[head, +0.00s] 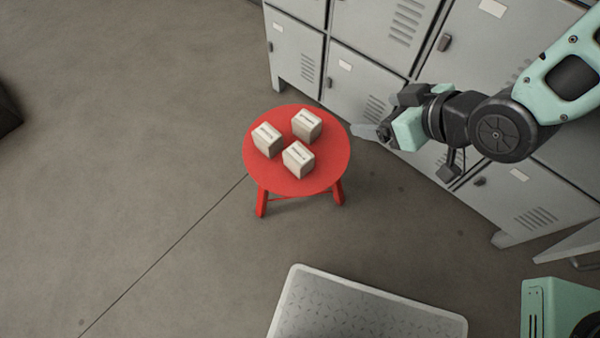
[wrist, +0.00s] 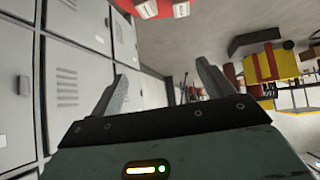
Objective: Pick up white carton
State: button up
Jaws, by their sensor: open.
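Three similar white cartons stand close together on a round red stool (head: 255,160). One carton (head: 267,140) is at the left, one carton (head: 306,125) at the back right, and one carton (head: 299,160) at the front. My gripper (head: 362,131) is just right of the stool's edge in the head view, apart from the cartons and empty. In the wrist view, the open fingers of my gripper (wrist: 165,90) are spread with nothing between them. Two cartons show at the top edge there, a left one (wrist: 146,8) and a right one (wrist: 181,9), both partly cut off.
Grey lockers (head: 370,50) stand behind the stool and close beside my arm. A grey patterned platform (head: 365,310) lies in front. The floor left of the stool is clear. A yellow and red object (wrist: 270,65) is farther off in the wrist view.

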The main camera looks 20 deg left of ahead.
notch_tip(320, 180, down, 19)
jog(key=a+n+t+y+b, duration=0.1)
jog(key=a+y+b, duration=0.25)
jog(key=b, duration=1.05)
jog(key=t+y+b, duration=0.2)
jog(key=y+b, duration=0.3)
jog(key=b, duration=0.7)
send_near(299, 156)
jog(key=shift+d+f, duration=0.95)
jog(key=shift+f, duration=0.15)
jog(key=shift+m+h, duration=0.25)
jog(key=shift+m, duration=0.05)
jog(key=b+x, duration=0.3)
jog(key=x, duration=0.3)
jog(key=shift+a+f, duration=0.2)
jog(key=shift+a, duration=0.1)
jog(key=b+x, duration=0.2)
jog(key=x, duration=0.1)
jog(key=b+x, duration=0.1)
jog(key=x, duration=0.1)
jog(key=shift+s+a+r, duration=0.1)
jog(key=shift+s+r, duration=0.05)
jog(key=shift+r, duration=0.25)
jog(key=shift+w+a+r+b, duration=0.1)
jog(key=shift+w+a+b, duration=0.15)
jog(key=shift+a+b, duration=0.1)
jog(key=shift+r, duration=0.1)
jog(key=c, duration=1.2)
